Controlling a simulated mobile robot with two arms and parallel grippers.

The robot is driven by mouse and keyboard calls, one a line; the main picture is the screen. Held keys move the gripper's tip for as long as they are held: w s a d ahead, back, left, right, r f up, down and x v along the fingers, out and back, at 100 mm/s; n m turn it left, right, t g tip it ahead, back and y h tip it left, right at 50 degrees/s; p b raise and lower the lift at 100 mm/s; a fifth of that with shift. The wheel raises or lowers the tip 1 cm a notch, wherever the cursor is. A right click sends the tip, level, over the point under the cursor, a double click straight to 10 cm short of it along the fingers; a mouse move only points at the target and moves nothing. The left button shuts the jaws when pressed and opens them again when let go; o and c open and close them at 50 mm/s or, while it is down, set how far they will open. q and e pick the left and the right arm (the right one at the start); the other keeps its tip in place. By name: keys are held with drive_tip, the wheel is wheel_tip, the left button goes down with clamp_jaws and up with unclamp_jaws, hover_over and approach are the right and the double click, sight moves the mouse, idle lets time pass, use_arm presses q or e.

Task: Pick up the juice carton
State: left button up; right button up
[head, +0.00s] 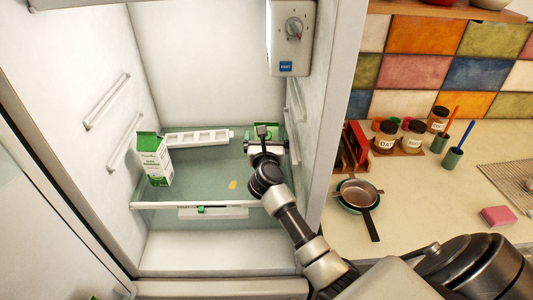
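A white and green carton (153,158) with a gable top stands on the left side of the fridge shelf, tilted a little in the picture. My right gripper (264,142) reaches into the fridge at the right part of the shelf, well apart from that carton. A green and white item (267,128) shows just behind the gripper, mostly hidden by it. I cannot tell what it is or whether the fingers are closed on it. My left gripper is not in view.
The glass shelf (205,182) also bears a white tray (197,138) at the back and a small yellow spot near the front. A control box (291,38) hangs above. Right of the fridge wall, the counter holds a pan (358,193), jars and a pink sponge (497,215).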

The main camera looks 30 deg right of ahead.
drive_tip(key=shift+w+d, duration=0.15)
drive_tip(key=shift+w, duration=0.1)
drive_tip(key=shift+s, duration=0.1)
drive_tip(key=c, duration=1.8)
drive_tip(key=shift+r, duration=0.1)
drive_tip(key=shift+c, duration=0.3)
drive_tip(key=shift+r, duration=0.15)
